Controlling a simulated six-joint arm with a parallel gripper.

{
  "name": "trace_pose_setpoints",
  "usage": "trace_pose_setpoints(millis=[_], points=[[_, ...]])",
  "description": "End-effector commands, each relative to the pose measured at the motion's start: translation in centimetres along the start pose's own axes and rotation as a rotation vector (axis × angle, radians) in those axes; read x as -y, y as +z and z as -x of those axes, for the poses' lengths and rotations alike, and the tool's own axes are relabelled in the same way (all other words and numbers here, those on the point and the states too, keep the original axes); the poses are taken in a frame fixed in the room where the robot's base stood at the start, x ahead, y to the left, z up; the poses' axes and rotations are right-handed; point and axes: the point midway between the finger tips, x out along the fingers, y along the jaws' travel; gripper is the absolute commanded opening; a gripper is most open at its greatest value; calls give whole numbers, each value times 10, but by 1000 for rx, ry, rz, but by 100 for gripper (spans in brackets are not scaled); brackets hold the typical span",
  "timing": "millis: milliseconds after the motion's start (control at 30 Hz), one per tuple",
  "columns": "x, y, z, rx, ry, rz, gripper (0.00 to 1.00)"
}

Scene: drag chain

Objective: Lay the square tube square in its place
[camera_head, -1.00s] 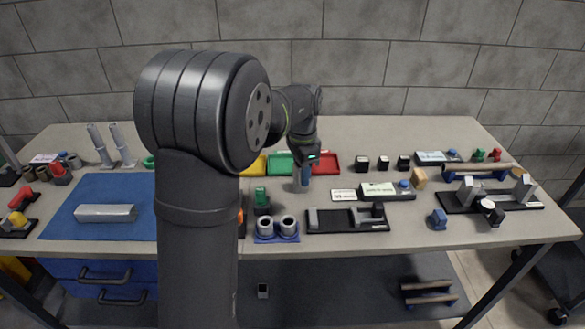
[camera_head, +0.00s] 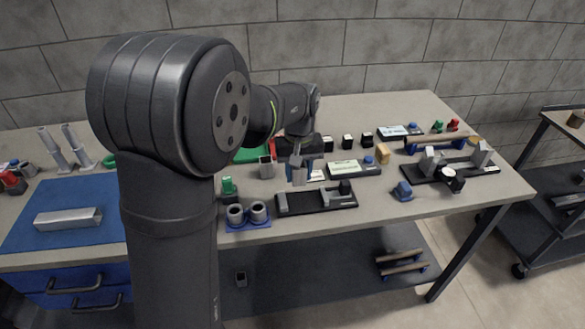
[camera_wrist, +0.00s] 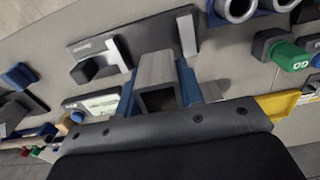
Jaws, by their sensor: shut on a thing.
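My gripper (camera_head: 304,168) is shut on a short grey square tube (camera_head: 298,177). In the wrist view the tube (camera_wrist: 157,77) sits between the blue fingers, its hollow end facing the camera. It is held roughly upright above the bench, just behind the black fixture (camera_head: 312,202). The fixture has a light block (camera_head: 282,203) at its left and a dark block (camera_head: 345,187) at its right. In the wrist view the fixture (camera_wrist: 145,38) lies beyond the tube, which overlaps its edge. The gap beneath the tube cannot be judged.
Another grey square-topped piece (camera_head: 266,169) stands left of my gripper. A blue holder with two grey rings (camera_head: 247,214) is left of the fixture. A labelled panel (camera_head: 343,169) is close on the right. A blue mat (camera_head: 60,205) bears a long metal bar.

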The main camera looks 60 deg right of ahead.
Motion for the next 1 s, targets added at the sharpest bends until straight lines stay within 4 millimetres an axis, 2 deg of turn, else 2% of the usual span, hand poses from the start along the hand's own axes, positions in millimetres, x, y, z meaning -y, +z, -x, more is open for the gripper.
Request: trace_pose_setpoints(millis=[467,1000], points=[[-1,1,-2,0,0,21,3],[-1,1,-43,1,0,21,3]])
